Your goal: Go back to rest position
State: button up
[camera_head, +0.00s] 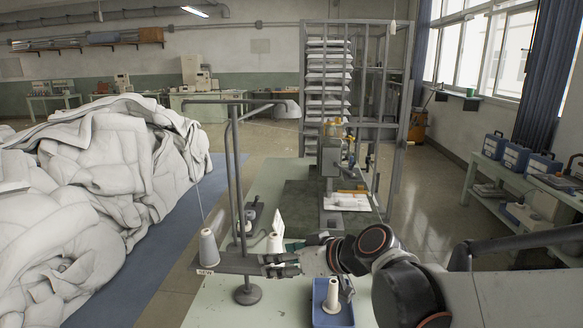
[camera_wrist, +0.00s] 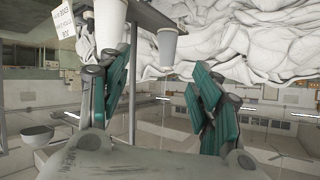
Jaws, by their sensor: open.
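My gripper (camera_head: 283,262) reaches in from the right over the workbench (camera_head: 230,300), beside the thread stand (camera_head: 240,200). In the wrist view my gripper (camera_wrist: 158,72) shows its two teal-padded fingers spread apart, with nothing held between them. The wrist picture appears upside down. A grey thread cone (camera_head: 208,248) sits at the left end of the stand's low arm, left of my gripper. Two cones also show in the wrist view, one near the fingers' gap (camera_wrist: 168,45) and one at the top edge (camera_wrist: 108,18). Whether the fingers touch the stand is unclear.
White cones (camera_head: 278,222) stand behind my gripper. A blue tray (camera_head: 333,318) holds a white spool (camera_head: 332,296) close in front. A machine (camera_head: 333,180) stands farther back on the bench. Duvet heaps (camera_head: 90,180) fill the left; open floor (camera_head: 430,190) lies right.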

jog(key=s+d+f+m+h, duration=0.3)
jog(key=s+d+m+h, duration=0.4)
jog(key=s+d, duration=1.2)
jog(key=d+h, duration=0.2)
jog(key=d, duration=0.1)
jog(key=shift+s+f+m+g, duration=0.15)
jog(key=shift+s+m+g, duration=0.15)
jog(key=shift+s+m, duration=0.1)
